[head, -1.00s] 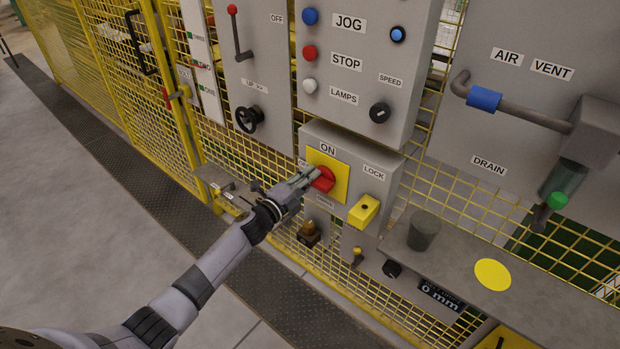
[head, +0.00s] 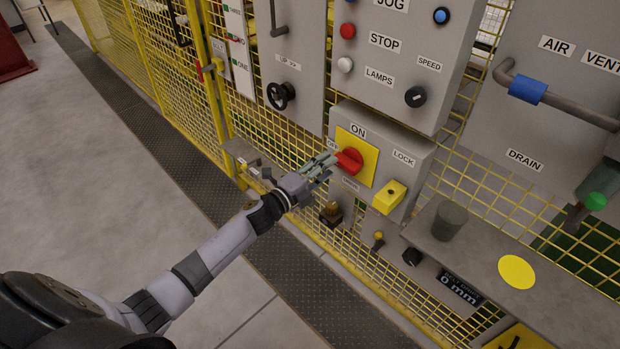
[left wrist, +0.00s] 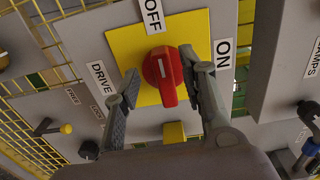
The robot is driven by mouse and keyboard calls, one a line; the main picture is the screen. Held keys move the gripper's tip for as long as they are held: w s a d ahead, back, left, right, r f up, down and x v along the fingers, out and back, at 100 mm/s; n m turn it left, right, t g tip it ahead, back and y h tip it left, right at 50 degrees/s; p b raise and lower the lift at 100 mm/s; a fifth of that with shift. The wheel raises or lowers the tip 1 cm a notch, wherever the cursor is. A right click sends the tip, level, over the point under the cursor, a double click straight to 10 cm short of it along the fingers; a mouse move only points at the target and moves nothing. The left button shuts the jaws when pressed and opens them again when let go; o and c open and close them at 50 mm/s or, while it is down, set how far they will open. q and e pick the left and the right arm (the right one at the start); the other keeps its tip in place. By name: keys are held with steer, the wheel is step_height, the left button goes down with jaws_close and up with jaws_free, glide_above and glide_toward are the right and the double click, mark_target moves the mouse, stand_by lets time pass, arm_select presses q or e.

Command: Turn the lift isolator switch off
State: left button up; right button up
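The lift isolator switch is a red rotary knob (head: 349,161) on a yellow plate (head: 369,150), on a grey box below the STOP and LAMPS panel. In the left wrist view the red knob (left wrist: 164,76) has its long grip and white mark lined up toward the OFF label (left wrist: 152,14). The ON label (left wrist: 223,53) is to its right there. My left gripper (head: 334,161) is open at the knob. In the left wrist view its fingertips (left wrist: 160,66) are spread to either side of the knob, with small gaps visible. My right gripper is not in view.
A yellow block (head: 390,196) by the LOCK label sits just below right of the knob. A grey shelf (head: 478,262) holds a dark cup (head: 449,221). Yellow mesh fencing surrounds the panels.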

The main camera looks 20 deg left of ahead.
arm_select(q)
steer(key=v, duration=0.6)
steer(key=shift+s, duration=0.4)
steer(key=shift+a, duration=0.1)
steer(key=s+a+f+n+g+y, duration=0.15)
steer(key=s+f+n, duration=0.3)
steer(key=f, duration=0.65)
steer(key=s+a+f+n+g+y, duration=0.1)
steer(key=s+f+n+g+y, duration=0.15)
steer(key=s+f, duration=0.6)
steer(key=s+a+f+n+g+y, duration=0.1)
steer(key=s+f+n+g+y, duration=0.3)
steer(key=f, duration=0.9)
steer(key=s+d+f+n+g, duration=0.2)
steer(key=s+f, duration=0.3)
steer(key=s, duration=0.6)
steer(key=s+d+f+n+g+h, duration=0.1)
steer(key=s+d+f+n+g, duration=0.1)
steer(key=s+f, duration=0.4)
steer(key=s+d+f+n+g, duration=0.2)
steer(key=s+f+n+g, duration=0.2)
steer(key=s, duration=1.2)
step_height(320, 180, down, 2)
steer(key=shift+d+f+h, duration=0.2)
steer(key=shift+d+h, duration=0.1)
steer(key=shift+h, duration=0.1)
steer(key=shift+c, duration=0.4)
